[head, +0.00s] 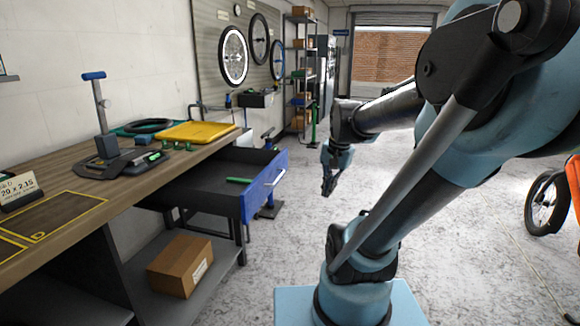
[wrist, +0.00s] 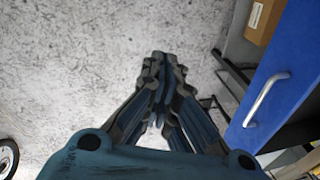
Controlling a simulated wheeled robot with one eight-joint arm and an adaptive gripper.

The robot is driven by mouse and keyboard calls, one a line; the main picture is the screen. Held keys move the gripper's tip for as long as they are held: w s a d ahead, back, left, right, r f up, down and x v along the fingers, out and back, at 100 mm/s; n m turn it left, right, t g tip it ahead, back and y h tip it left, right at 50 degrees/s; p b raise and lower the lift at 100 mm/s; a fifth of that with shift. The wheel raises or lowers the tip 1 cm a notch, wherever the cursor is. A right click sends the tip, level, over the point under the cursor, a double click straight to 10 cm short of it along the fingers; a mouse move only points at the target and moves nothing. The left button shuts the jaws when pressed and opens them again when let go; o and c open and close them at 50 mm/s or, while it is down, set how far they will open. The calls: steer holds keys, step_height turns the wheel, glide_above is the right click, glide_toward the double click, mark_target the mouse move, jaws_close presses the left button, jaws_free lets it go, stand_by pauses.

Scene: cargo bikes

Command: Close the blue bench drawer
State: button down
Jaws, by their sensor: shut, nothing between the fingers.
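The blue bench drawer (head: 262,187) is pulled out from under the workbench in the head view. Its front is blue with a silver bar handle (head: 275,177), and a green item (head: 239,180) lies inside. My gripper (head: 328,188) hangs to the right of the drawer front, pointing down, apart from it. In the wrist view my gripper (wrist: 160,60) is shut and empty over the floor. The blue drawer front (wrist: 280,75) and its handle (wrist: 265,100) show to the right of the fingers.
A cardboard box (head: 181,264) sits on the lower shelf, also visible in the wrist view (wrist: 264,20). A wheel (head: 546,203) stands at far right.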

steer(key=w+a+r+m+y, duration=0.1)
steer(key=w+a+r+m, duration=0.1)
steer(key=w+m, duration=0.9)
steer(key=w+a+r+m+y, duration=0.1)
steer(key=w+r+m+y, duration=0.2)
steer(key=w, duration=1.4)
steer(key=w+a+f+m+h, duration=0.1)
steer(key=w+a+f, duration=0.1)
steer(key=a+f, duration=0.5)
steer(key=shift+w+a+f, duration=0.15)
steer(key=shift+w+f, duration=0.25)
steer(key=shift+f, duration=1)
